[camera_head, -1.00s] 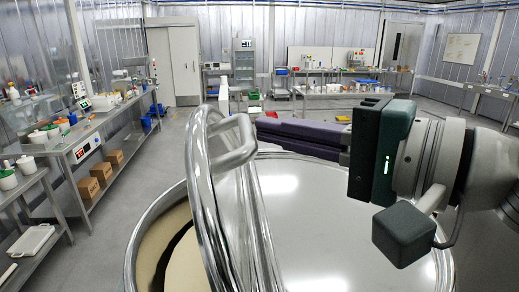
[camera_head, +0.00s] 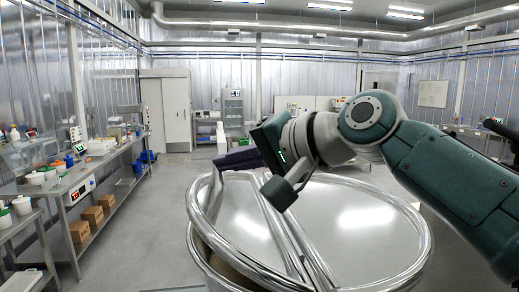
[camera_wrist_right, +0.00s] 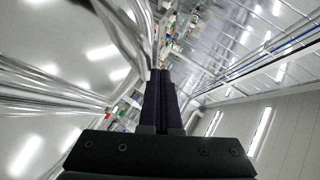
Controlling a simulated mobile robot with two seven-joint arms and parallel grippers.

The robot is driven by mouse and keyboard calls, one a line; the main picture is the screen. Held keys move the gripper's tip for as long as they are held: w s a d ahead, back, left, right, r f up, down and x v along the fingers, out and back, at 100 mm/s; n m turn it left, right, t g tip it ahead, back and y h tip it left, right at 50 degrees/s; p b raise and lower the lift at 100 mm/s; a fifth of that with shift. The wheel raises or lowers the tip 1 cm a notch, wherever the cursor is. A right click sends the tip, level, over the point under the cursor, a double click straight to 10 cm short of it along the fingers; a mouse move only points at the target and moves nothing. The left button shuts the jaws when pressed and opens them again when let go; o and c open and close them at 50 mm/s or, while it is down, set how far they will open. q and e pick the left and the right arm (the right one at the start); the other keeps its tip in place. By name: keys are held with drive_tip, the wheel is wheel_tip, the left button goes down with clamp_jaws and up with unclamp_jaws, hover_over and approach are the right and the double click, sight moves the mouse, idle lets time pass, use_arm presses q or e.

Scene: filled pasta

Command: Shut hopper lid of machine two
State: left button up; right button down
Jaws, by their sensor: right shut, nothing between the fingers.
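The steel hopper (camera_head: 425,262) is a large round drum in the lower middle of the head view. Its hinged lid half (camera_head: 235,222) on the left is low but tilted, with its outer edge raised above the drum rim and a gap under it. The other half of the top (camera_head: 365,215) lies flat. My right gripper (camera_head: 218,161) is at the far edge of the tilted lid half, its dark fingers shut and empty; contact cannot be told. The shut fingers also show in the right wrist view (camera_wrist_right: 160,74), beside shiny steel edges. My left gripper is not in view.
A long steel bench (camera_head: 100,168) with containers runs along the left wall, with cardboard boxes (camera_head: 92,217) on its lower shelf. Free grey floor (camera_head: 150,225) lies between bench and hopper. A white door (camera_head: 176,110) and a tall cabinet (camera_head: 232,108) stand at the back.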

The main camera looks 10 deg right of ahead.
sight(219, 179)
drive_tip(key=shift+a+f+b, duration=0.35)
drive_tip(key=shift+a+f, duration=0.35)
drive_tip(key=shift+f, duration=0.05)
drive_tip(key=shift+a+f+b, duration=0.45)
drive_tip(key=shift+a+f, duration=0.3)
drive_tip(key=shift+f, duration=0.1)
drive_tip(key=shift+r, duration=0.15)
